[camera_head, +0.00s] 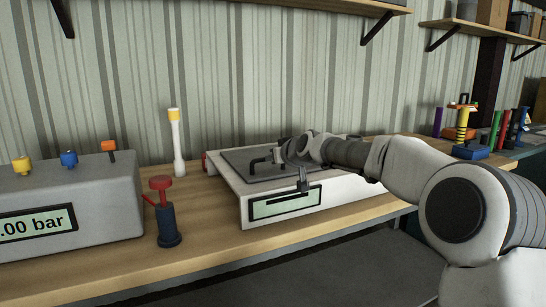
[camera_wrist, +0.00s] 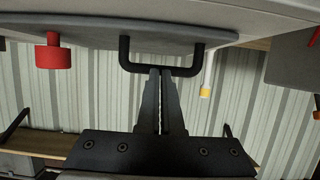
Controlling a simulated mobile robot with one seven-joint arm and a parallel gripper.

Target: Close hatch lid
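The hatch is a low white box (camera_head: 228,203) on the bench, with a display on its front. Its dark grey lid (camera_head: 236,158) lies about flat on top; whether it is fully seated I cannot tell. In the wrist view, the lid (camera_wrist: 80,30) appears upside down with its black handle (camera_wrist: 127,52). The handle also shows in the head view (camera_head: 257,161). My gripper (camera_wrist: 161,72) has its two fingers together, with tips at the handle's bar; I see no bar clamped between them. In the head view, my wrist hides the lid's right part.
A grey gauge box (camera_head: 95,190) stands left, with a red-topped blue valve (camera_head: 167,215) beside it. A white post with a yellow top (camera_head: 177,140) stands behind. Several coloured tools (camera_head: 463,125) stand at the right. Shelves (camera_head: 330,6) hang above.

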